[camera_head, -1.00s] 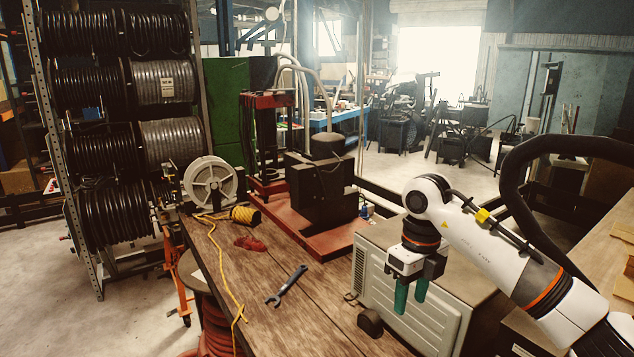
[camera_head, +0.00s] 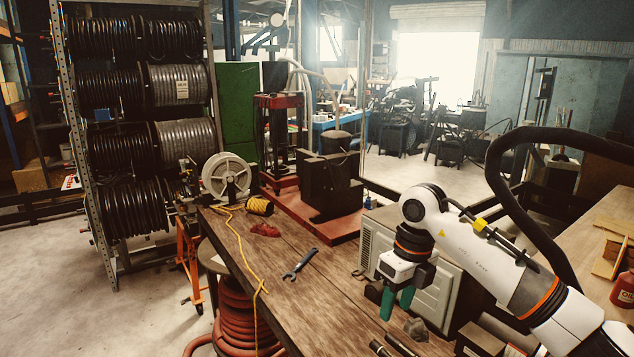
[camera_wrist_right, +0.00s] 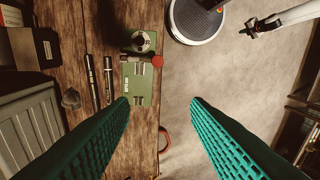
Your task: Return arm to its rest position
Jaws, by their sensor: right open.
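My right arm (camera_head: 490,260) comes into the head view from the lower right, bent at a white elbow. Its right gripper (camera_head: 397,301) points down with two green fingers set apart, beside the grey ribbed box. In the right wrist view the right gripper (camera_wrist_right: 160,101) is open, with nothing between its fingers. Below it are the bench edge and the floor. A white arm with a dark end, which looks like my left gripper (camera_wrist_right: 250,27), shows small at the top right of the wrist view. Its jaws are too small to read.
The grey ribbed box (camera_head: 433,300) stands close to the right gripper.

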